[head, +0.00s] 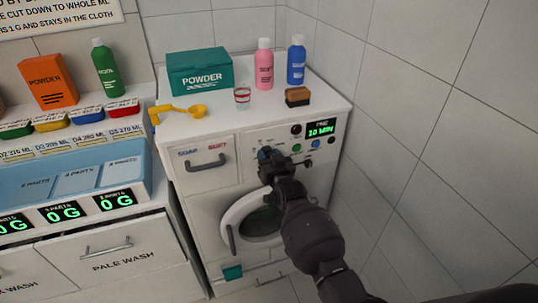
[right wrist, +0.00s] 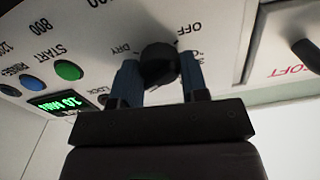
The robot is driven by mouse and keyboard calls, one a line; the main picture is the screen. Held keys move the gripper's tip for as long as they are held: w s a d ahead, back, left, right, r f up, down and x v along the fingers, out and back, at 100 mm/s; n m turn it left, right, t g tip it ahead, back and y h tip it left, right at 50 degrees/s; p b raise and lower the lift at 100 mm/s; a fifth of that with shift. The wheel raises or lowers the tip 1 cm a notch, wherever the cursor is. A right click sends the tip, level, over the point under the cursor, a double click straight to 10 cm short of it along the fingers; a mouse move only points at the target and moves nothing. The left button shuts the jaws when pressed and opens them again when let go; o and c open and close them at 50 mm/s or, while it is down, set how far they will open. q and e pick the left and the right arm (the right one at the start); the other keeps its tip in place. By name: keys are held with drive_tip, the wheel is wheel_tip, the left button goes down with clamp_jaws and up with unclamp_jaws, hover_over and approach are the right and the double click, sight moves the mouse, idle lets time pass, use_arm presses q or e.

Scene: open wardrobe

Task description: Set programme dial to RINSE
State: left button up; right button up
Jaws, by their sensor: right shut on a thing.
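The programme dial (right wrist: 158,62) is a round black knob on the white control panel of the washing machine (head: 215,215). My right gripper (head: 271,157) has its two blue fingers on either side of the dial and is shut on it. In the right wrist view OFF and DRY show beside the dial, upside down. The other programme labels, RINSE among them, are hidden or too small to read, and I cannot tell where the dial points. In the head view the gripper covers the dial. My left gripper is not in view.
The panel also has a green START button (right wrist: 68,70), a blue button (right wrist: 33,81) and a display (head: 320,129) reading 10 MIN. The drawer (head: 207,162) is left of the dial, the round door (head: 232,217) below. Bottles, a powder box (head: 200,73) and a brush (head: 297,97) stand on top.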

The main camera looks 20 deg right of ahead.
drive_tip(key=shift+m, duration=1.1)
drive_tip(key=o, duration=0.9)
drive_tip(key=s, duration=1)
drive_tip(key=shift+s+d, duration=0.2)
drive_tip(key=shift+s, duration=0.2)
